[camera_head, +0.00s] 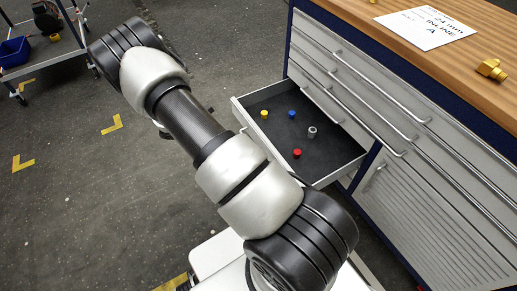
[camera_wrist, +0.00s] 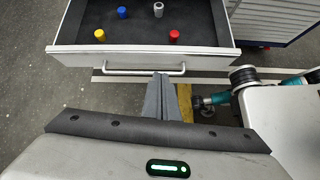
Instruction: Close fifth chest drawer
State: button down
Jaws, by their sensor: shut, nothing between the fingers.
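The open drawer (camera_head: 335,137) sticks out from the grey and blue chest (camera_head: 430,190), with a dark lining inside. It holds a yellow piece (camera_head: 264,114), a blue piece (camera_head: 292,114), a grey piece (camera_head: 312,131) and a red piece (camera_head: 298,153). In the wrist view the drawer's pale front (camera_wrist: 215,58) and its bar handle (camera_wrist: 120,71) face me. My gripper (camera_wrist: 161,78) is shut and empty, its fingertips at the right part of the handle. I cannot tell whether they touch it. The gripper is hidden in the head view.
The other visible drawers are shut. On the wooden worktop (camera_head: 450,50) lie a white sign (camera_head: 425,28) and a brass fitting (camera_head: 491,69). A cart with a blue bin (camera_head: 14,52) stands at far left.

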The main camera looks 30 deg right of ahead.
notch_tip(320, 180, down, 6)
jog(key=d+n, duration=0.1)
jog(key=n, duration=0.1)
jog(key=b, duration=0.3)
send_near(269, 148)
jog(key=x, duration=0.5)
jog(key=shift+w+a+f, duration=0.1)
jog(key=shift+a+f, duration=0.15)
jog(key=shift+f, duration=0.25)
jog(key=shift+d, duration=0.35)
jog(key=shift+d, duration=0.1)
